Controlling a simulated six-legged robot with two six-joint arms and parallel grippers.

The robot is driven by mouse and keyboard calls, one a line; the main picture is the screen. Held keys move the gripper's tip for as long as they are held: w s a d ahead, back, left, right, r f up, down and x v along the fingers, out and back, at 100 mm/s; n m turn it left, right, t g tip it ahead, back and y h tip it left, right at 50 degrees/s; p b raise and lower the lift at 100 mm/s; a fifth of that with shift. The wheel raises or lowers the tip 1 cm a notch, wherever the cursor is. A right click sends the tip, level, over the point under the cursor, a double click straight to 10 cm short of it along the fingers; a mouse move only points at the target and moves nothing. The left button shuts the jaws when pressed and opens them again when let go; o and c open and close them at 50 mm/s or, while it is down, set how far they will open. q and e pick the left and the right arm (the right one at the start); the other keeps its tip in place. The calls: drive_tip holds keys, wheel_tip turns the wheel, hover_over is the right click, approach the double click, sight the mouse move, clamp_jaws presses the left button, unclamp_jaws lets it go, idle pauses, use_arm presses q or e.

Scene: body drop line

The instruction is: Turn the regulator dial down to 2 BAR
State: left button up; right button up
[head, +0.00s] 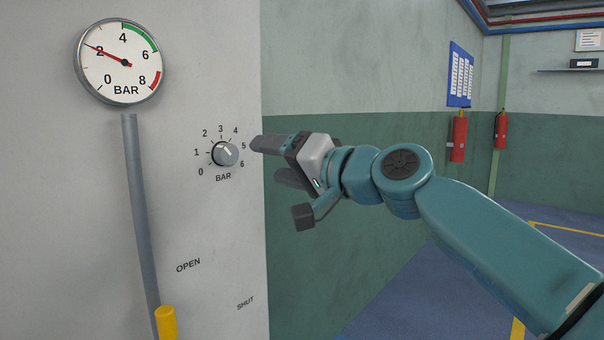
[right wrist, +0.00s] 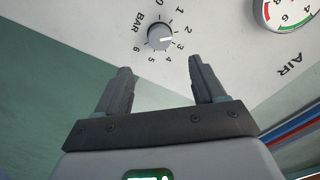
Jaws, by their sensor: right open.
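The regulator dial (head: 226,154) is a small grey round knob on the pale wall panel, with numbers 0 to 6 around it and BAR below. My left gripper is out of view.
A grey pipe or lever (head: 138,200) with a yellow end (head: 166,323) runs down the panel, left of the OPEN and SHUT lettering. The panel's edge is just right of the dial. Fire extinguishers (head: 458,138) hang on the far wall; blue floor is open at right.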

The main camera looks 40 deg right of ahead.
drive_tip(key=s, duration=0.5)
drive_tip(key=shift+s+d+b, duration=0.2)
drive_tip(key=shift+s+b, duration=0.05)
drive_tip(key=shift+b, duration=0.05)
